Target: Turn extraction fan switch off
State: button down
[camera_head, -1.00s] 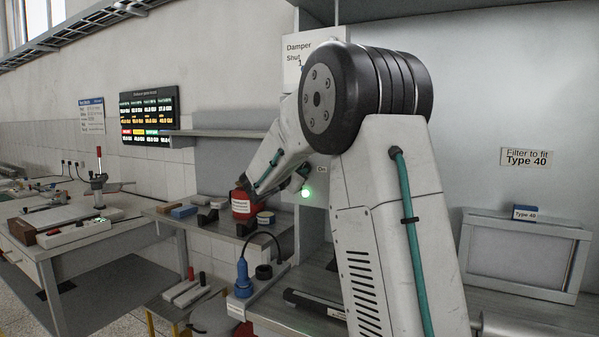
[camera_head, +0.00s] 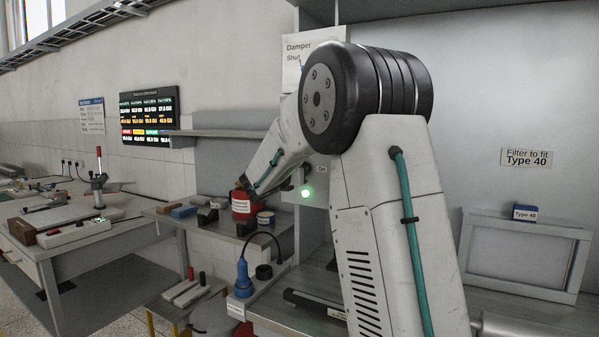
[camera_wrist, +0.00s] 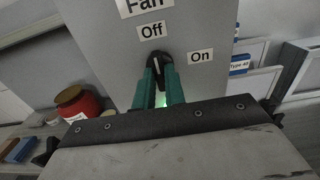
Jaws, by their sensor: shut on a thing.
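The extraction fan switch is a black rotary knob (camera_wrist: 154,60) with a white mark, on a grey panel (camera_wrist: 105,45). Its mark points up, roughly towards the "Off" label (camera_wrist: 152,30); the "On" label (camera_wrist: 200,56) is to its right. My gripper (camera_wrist: 161,72) has its two teal fingers shut on the knob from below. A green lamp (camera_head: 306,193) glows on the panel in the head view, and its glow shows between the fingers in the wrist view.
A red container (camera_head: 241,203) stands on a shelf left of the panel, close to my wrist. A blue plug (camera_head: 243,279) stands on the bench below. A framed filter (camera_head: 522,255) labelled Type 40 leans at right. A damper sign (camera_head: 300,55) is above.

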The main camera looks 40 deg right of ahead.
jog(key=shift+f, duration=0.1)
jog(key=c, duration=1.5)
grip_release()
jog(key=shift+o, duration=0.2)
jog(key=v, duration=0.7)
jog(key=shift+s+a, duration=0.15)
jog(key=shift+a, duration=0.25)
